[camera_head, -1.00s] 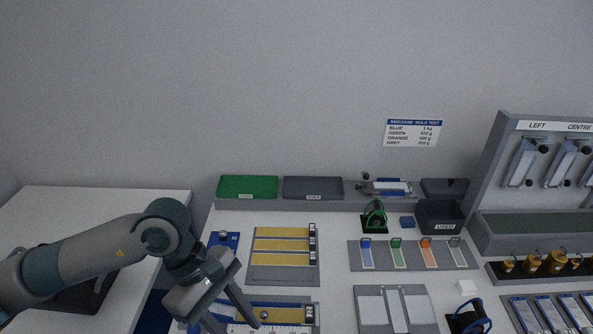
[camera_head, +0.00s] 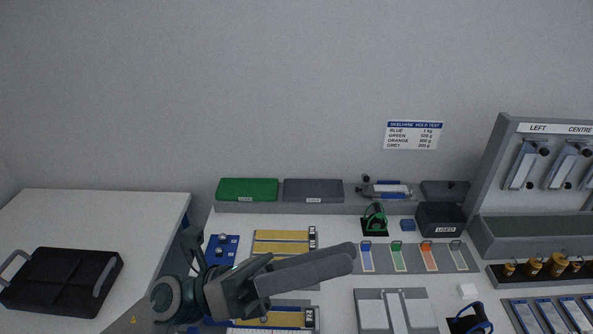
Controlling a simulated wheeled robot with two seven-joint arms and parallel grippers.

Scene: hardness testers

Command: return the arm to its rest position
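My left arm comes in from the bottom left, with its wrist low in the view. My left gripper (camera_head: 335,260) points right, above the bench, over the gap between the yellow-striped board (camera_head: 283,237) and the lower yellow-striped board (camera_head: 268,324). Its fingers are seen from the side and overlap, so I cannot tell whether they are apart. No held object shows at the fingertips. The gripper hides parts of both boards. My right gripper is not in view.
A black tray (camera_head: 62,282) with grey handles lies on the left table. A gap separates the tables. A green tester (camera_head: 375,218), colored strips (camera_head: 397,256), a grey plate (camera_head: 372,312) and a blue tester (camera_head: 470,319) stand to the right. A rack (camera_head: 487,165) rises at far right.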

